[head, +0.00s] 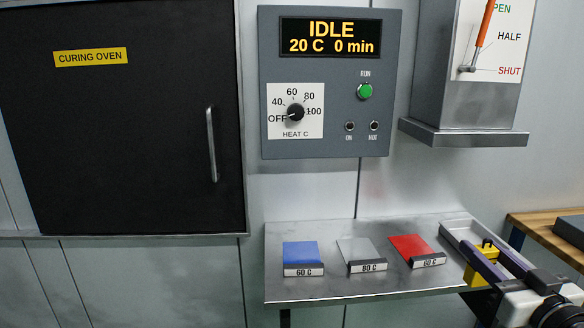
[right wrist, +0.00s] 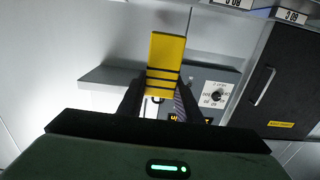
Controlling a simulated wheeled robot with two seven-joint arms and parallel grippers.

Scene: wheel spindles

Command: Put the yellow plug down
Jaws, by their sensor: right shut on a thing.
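The yellow plug (head: 481,274) is at the right end of the steel shelf in the head view, partly hidden by my gripper's fingers. My right gripper (head: 487,255) is shut on it. In the right wrist view the plug (right wrist: 166,52) is a yellow block with black bands, between the two dark fingers (right wrist: 155,98). In the head view it overlaps a shallow grey tray (head: 455,229); I cannot tell whether it touches the tray or hangs above it. My left gripper is not in view.
The steel shelf (head: 345,287) carries a blue plate (head: 300,252), a grey plate (head: 360,252) and a red plate (head: 412,247), each with a temperature label. The control panel (head: 340,80) reads IDLE. The curing oven (head: 130,140) is closed. A wooden bench (head: 530,226) stands at right.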

